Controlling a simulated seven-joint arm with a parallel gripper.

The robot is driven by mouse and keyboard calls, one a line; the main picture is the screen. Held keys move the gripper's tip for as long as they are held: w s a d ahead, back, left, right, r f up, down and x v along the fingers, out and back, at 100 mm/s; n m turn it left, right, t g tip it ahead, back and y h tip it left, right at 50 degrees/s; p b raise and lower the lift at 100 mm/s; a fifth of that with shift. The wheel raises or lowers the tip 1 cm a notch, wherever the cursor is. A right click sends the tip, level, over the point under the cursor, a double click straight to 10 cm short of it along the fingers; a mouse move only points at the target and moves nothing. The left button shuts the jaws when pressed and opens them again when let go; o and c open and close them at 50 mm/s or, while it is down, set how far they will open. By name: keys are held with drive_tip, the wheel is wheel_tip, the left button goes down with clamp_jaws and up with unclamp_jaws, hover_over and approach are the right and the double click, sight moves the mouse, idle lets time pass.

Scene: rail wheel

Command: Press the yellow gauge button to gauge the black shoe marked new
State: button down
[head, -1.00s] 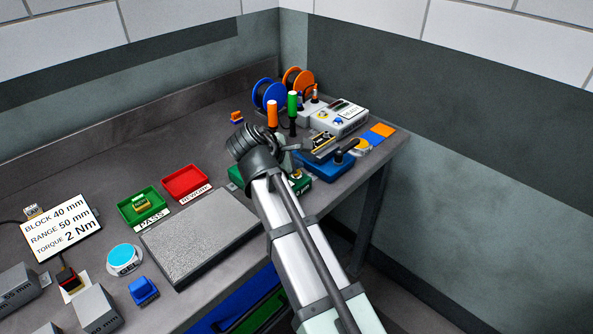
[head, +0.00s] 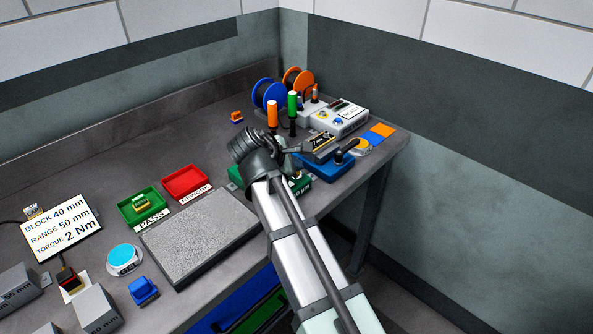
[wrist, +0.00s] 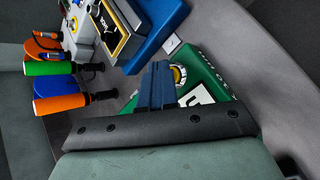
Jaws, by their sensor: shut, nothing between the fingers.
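In the head view my wrist hides the fingertips.
Orange and green-handled tools (head: 292,103), spools (head: 270,95) and a white device with a display (head: 345,118) stand behind. Green (head: 142,208) and red (head: 186,183) trays and a grey plate (head: 200,235) lie to the left. The bench edge is close on the right.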

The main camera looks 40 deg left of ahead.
idle(0.6)
drive_tip(key=shift+r, duration=0.75)
wheel_tip(320, 180, up, 5)
drive_tip(key=shift+r, duration=0.1)
idle(0.5)
idle(0.7)
